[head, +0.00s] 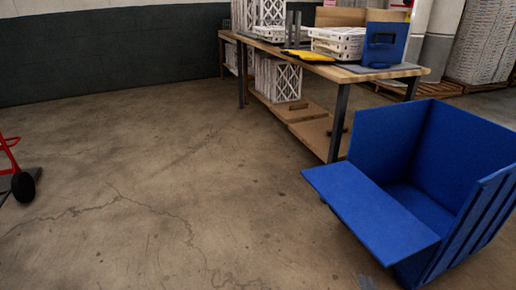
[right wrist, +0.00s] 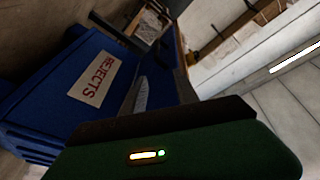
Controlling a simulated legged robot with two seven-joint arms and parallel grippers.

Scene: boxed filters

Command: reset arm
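The task names no object apart from the arm. Neither gripper can be made out in the head view. In the right wrist view a dark green rounded housing with a small lit orange and green indicator fills the bottom, probably part of my right arm. No fingertips can be clearly told there, so I cannot see whether the right gripper is open or shut. Behind the housing is a blue bin (right wrist: 45,85) with a REJECTS label (right wrist: 92,82). In the head view a large blue open-fronted bin (head: 370,212) stands at the right on the floor.
A wooden-topped workbench (head: 345,72) stands at the back with white filters (head: 338,42), a yellow item (head: 308,55) and a blue case (head: 384,45). More filters (head: 278,80) are on its lower shelf. A red wheeled cart (head: 10,155) is at the left edge. The middle floor is clear.

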